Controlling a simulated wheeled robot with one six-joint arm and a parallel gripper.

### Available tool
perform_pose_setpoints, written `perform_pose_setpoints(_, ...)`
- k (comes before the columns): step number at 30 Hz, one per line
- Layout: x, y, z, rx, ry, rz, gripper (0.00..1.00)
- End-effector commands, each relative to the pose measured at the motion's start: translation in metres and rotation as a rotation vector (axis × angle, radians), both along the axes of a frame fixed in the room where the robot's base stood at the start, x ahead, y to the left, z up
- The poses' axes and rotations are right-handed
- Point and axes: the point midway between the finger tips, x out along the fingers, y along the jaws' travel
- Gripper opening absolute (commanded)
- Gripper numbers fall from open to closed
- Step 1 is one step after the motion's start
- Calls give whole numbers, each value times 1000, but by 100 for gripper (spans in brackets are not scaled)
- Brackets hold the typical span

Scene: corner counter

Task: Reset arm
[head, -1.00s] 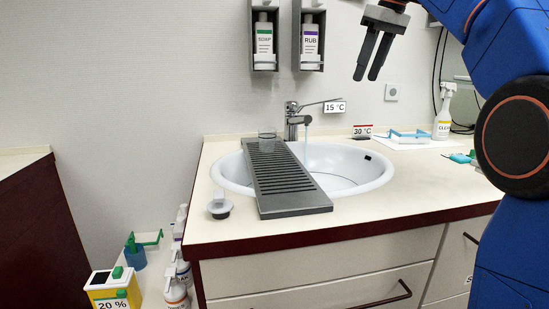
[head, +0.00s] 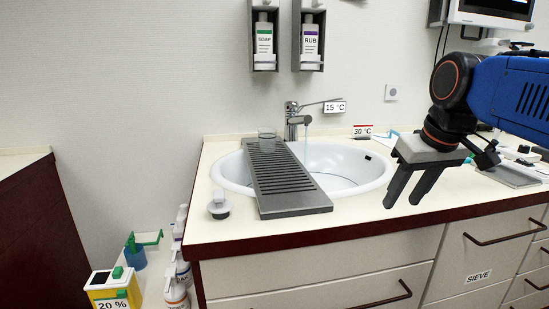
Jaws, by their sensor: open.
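My gripper (head: 407,190) hangs at the right, in front of the counter and to the right of the sink. Its two dark fingers point down and slightly left, apart from each other, with nothing between them. My blue arm (head: 510,95) comes in from the right edge and hides part of the counter behind it.
A white sink (head: 345,168) has a dark slatted rack (head: 285,185) across it, with a clear cup (head: 267,142) on the rack. Water runs from the tap (head: 292,120). A stopper (head: 219,207) lies on the counter (head: 290,228). Soap (head: 264,42) and rub (head: 310,40) bottles hang above.

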Motion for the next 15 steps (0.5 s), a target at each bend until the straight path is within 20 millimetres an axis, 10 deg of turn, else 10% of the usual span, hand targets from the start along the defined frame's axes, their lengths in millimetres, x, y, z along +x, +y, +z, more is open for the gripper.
perform_pose_setpoints(15,-124,-15,-189,3,-40,-164,42)
